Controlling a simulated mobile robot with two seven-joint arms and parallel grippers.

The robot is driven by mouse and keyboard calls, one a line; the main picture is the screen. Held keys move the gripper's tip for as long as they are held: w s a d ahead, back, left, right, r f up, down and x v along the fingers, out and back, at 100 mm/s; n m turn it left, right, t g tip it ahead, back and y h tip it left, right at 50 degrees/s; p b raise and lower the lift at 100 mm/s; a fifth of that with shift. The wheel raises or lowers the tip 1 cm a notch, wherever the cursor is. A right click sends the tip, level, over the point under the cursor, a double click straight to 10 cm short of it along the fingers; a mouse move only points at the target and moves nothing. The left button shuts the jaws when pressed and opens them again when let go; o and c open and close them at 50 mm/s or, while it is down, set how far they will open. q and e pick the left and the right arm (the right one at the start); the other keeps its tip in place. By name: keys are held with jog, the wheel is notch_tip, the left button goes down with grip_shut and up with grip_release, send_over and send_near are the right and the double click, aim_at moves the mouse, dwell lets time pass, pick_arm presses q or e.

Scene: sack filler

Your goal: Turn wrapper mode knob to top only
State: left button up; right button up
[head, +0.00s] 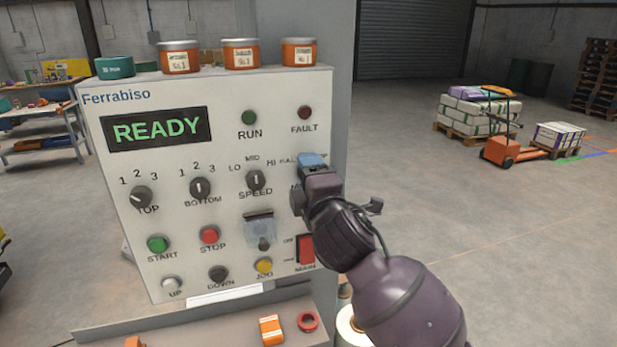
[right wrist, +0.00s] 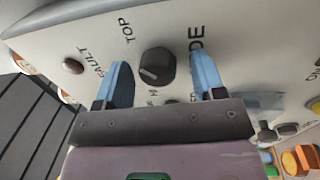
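The wrapper mode knob (right wrist: 157,68) is a dark round knob on the light control panel (head: 120,240). In the head view it is hidden behind my right gripper (head: 312,161). In the right wrist view my right gripper (right wrist: 159,62) is open, with one blue finger on each side of the knob and a gap to both. The word TOP (right wrist: 125,28) shows on the panel near the knob, and the end of the word MODE shows beside it. A pale pointer mark shows on the knob, but its exact setting is hard to tell. My left gripper is not in view.
The SPEED knob (head: 256,180) is left of my right gripper. A clear-covered switch (head: 260,232) and the red MAIN switch (head: 306,250) sit lower on the panel. Several cans, one an orange can (head: 241,54), stand on the panel's top.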

jog(key=b+v, duration=0.1)
jog(key=v, duration=1)
jog(key=shift+w, duration=0.1)
